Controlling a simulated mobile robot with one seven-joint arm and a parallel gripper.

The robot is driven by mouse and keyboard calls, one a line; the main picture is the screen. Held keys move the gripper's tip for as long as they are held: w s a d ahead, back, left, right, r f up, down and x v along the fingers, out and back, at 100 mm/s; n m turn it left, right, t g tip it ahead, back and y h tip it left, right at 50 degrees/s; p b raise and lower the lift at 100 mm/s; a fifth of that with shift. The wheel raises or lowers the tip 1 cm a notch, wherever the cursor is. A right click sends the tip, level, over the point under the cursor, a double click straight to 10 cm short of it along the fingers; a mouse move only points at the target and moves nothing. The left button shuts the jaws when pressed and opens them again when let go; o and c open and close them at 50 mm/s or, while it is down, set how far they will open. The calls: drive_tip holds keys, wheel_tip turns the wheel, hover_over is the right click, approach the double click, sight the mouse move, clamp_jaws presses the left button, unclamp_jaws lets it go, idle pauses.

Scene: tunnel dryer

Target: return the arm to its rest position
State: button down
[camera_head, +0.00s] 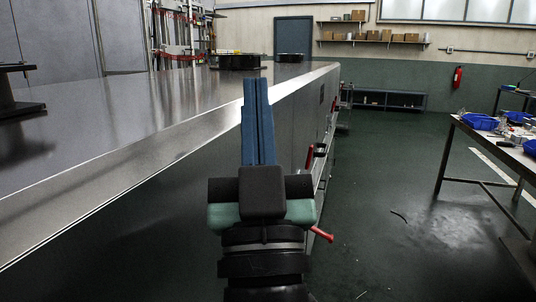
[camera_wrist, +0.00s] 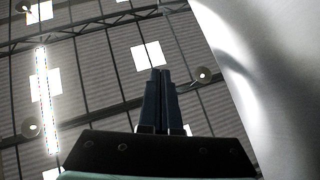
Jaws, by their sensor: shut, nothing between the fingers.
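My gripper (camera_head: 256,80) is in the middle of the head view, with its two long blue fingers shut side by side and nothing between them. It is in front of the right side of the long metal machine (camera_head: 150,110), overlapping its edge in the picture. In the wrist view the shut fingers of my gripper (camera_wrist: 160,72) point up toward the ceiling. A pale, shiny curved surface fills the right side of that view; I cannot tell its distance from the fingers.
A workbench (camera_head: 502,150) with blue bins (camera_head: 478,122) stands at the right. Red handles (camera_head: 310,156) show on the machine's side. Dark round parts (camera_head: 239,62) sit on its top. The green floor (camera_head: 400,180) between machine and bench is mostly open, with a thin dark scrap on it.

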drive_tip(key=s+d+r+m+h+p, duration=0.1)
drive_tip(key=s+r+h+p, duration=0.1)
drive_tip(key=s+r, duration=0.7)
wheel_tip(320, 180, up, 25)
drive_tip(key=w+p, duration=0.1)
drive_tip(key=p, duration=2.4)
drive_tip(key=shift+r+t, duration=0.2)
drive_tip(key=shift+t, duration=0.2)
drive_tip(key=shift+a+f, duration=0.1)
